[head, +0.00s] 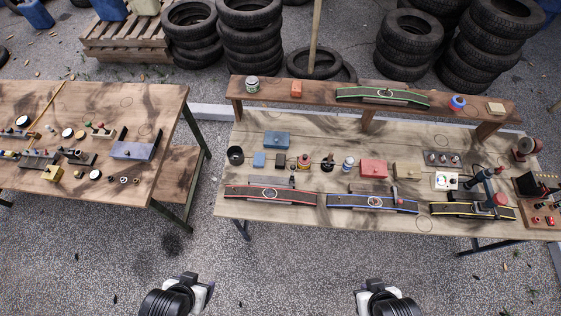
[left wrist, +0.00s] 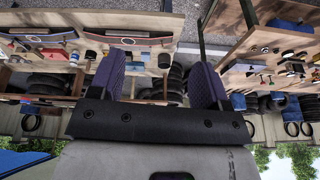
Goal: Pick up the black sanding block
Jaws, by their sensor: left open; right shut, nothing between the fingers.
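My left gripper (head: 193,292) is at the bottom of the head view, over the ground and well short of the bench. In the left wrist view its two purple fingers (left wrist: 157,78) stand wide apart with nothing between them. My right gripper (head: 382,292) is at the bottom right, shut and empty, away from the bench.
The right workbench (head: 300,128) has a raised rear shelf (head: 320,95) and curved racks along its front, including a red-edged one (head: 270,194). A black cup (head: 235,155) and a blue box (head: 277,140) stand nearby. A second table (head: 85,98) is left, across a gap.

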